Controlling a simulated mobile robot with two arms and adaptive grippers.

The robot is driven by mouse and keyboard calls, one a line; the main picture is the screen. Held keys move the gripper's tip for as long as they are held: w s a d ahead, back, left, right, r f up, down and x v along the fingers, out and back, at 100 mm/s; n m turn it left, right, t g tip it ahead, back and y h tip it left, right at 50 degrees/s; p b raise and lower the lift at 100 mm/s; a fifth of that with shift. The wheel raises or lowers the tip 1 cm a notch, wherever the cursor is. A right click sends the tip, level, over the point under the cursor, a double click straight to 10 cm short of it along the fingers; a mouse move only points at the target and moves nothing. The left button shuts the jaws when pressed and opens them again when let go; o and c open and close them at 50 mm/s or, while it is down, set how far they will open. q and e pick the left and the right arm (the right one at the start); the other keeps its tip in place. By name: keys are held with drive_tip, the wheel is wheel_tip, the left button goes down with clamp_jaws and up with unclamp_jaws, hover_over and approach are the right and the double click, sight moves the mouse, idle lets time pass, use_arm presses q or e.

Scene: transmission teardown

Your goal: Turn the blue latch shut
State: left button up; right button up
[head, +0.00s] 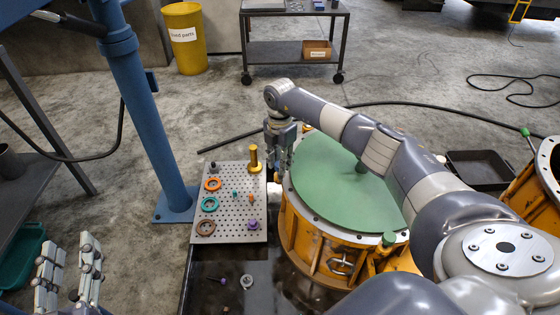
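I cannot make out a blue latch in the head view. My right gripper (280,172) points down between the perforated board and the left rim of the orange housing (291,232). Its fingers overlap in this view, so their opening and anything between them are hidden. A small white part (273,188) shows just below the fingers; contact is unclear. The housing has a flat green round cover (335,185) on top, partly behind my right arm. My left gripper (70,246) is at the lower left, with its two fingers apart and nothing between them.
The grey perforated board (232,222) holds coloured rings, pegs and a brass piece (254,160). A blue post (150,120) stands left of it. Loose small parts lie on the dark table (205,295). A black tray (480,170) and another orange housing (535,200) are at right.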

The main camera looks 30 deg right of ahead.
drive_tip(key=shift+c, duration=1)
